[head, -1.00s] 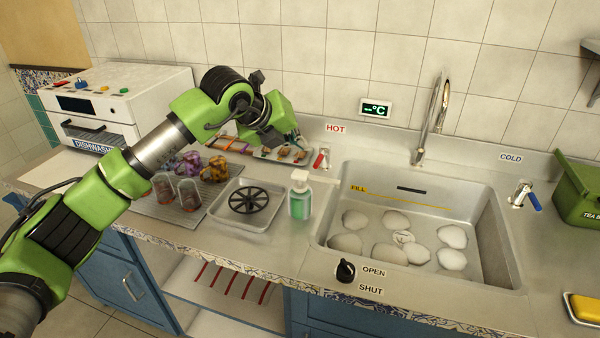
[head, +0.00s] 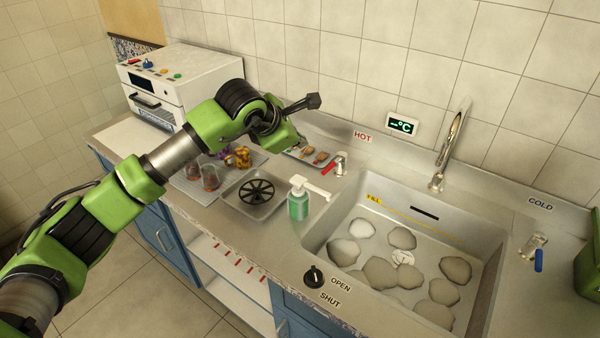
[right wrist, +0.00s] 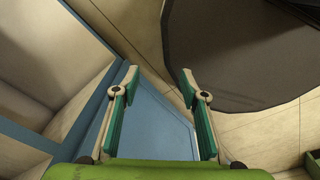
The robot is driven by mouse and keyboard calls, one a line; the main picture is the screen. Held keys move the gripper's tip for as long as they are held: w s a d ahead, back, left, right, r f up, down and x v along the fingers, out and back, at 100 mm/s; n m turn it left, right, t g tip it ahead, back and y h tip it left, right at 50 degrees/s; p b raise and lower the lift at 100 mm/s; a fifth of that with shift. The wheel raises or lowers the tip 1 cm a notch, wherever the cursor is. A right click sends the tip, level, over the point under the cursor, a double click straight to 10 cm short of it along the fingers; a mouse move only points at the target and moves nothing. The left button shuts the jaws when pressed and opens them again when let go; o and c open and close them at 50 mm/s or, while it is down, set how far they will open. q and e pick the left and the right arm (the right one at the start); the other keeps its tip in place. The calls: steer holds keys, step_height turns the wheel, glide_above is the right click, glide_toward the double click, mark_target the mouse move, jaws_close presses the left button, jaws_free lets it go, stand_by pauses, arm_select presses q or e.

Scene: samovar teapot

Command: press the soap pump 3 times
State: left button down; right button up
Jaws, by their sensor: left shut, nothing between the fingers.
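The soap pump (head: 299,204) is a clear bottle of green soap with a white pump head. It stands upright on the counter left of the sink, its white spout reaching to the right. My left gripper (head: 300,143) is above and behind the bottle in the head view, apart from it. It is shut and empty, its fingers mostly hidden by the wrist. My right gripper (right wrist: 155,92) is open and empty in the right wrist view, over the floor beside blue cabinet parts, with no soap pump in sight there.
Right of the bottle is the sink (head: 335,222) with several stones. A tray with a black wheel (head: 256,192) stands to its left. The red-handled hot tap (head: 340,163) is behind it. A black knob (head: 314,276) is at the front. Glasses (head: 210,177) stand under my left arm.

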arm_select(q)
steer(key=shift+a, duration=0.1)
arm_select(e)
steer(key=shift+r, duration=0.2)
arm_select(q)
steer(key=b, duration=0.1)
glide_above(297, 180)
step_height(297, 180, down, 6)
steer(key=shift+s+f, duration=0.1)
step_height(297, 180, down, 2)
steer(key=shift+f+b, duration=0.1)
steer(key=shift+b, duration=1.1)
steer(key=shift+f, duration=0.25)
arm_select(e)
step_height(297, 180, down, 4)
steer(key=shift+a, duration=0.1)
steer(key=shift+a, duration=0.25)
